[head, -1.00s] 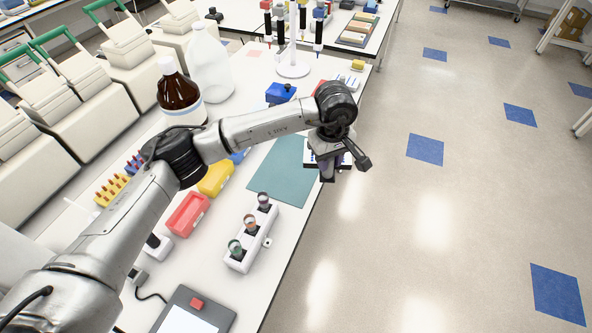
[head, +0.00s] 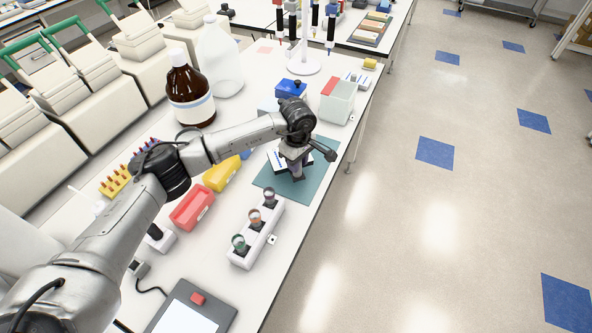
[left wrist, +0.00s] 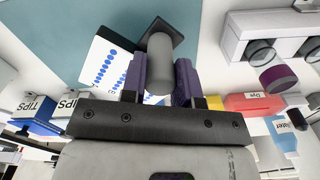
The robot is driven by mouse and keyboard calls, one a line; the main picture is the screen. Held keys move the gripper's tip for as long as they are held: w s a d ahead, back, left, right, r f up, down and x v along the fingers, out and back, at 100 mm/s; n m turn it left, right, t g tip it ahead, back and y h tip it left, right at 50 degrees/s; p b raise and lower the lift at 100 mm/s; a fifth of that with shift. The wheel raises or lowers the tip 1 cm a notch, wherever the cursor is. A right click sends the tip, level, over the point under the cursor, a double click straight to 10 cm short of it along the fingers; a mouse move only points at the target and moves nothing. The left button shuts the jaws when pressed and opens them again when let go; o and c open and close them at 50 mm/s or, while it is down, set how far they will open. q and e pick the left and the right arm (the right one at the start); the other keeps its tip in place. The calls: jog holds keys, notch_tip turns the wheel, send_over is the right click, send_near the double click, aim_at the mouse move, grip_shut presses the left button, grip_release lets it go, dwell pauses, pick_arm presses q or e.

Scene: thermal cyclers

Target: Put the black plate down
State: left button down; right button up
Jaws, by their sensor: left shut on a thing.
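The black plate (head: 276,160) has a white top face with rows of blue dots, which shows in the left wrist view (left wrist: 103,62). A grey cylinder (left wrist: 160,55) with a dark square end shows between the fingers. The plate is over the teal mat (head: 318,172) on the white bench. I cannot tell whether it touches the mat. The gripper hides part of the plate. My right gripper is not in view.
A white holder with several capped vials (head: 256,232) stands just in front of the mat. Red (head: 192,207) and yellow (head: 221,174) boxes stand left. The bench edge runs close to the mat's right side.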

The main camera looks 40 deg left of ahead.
pick_arm(q)
jog(key=shift+a+f, duration=0.15)
jog(key=shift+a, duration=0.1)
jog(key=shift+f, duration=1.95)
jog(key=shift+f, duration=0.15)
jog(key=c, duration=0.9)
grip_release()
jog(key=shift+o, duration=0.2)
notch_tip(320, 180, up, 12)
jog(key=shift+r, duration=0.2)
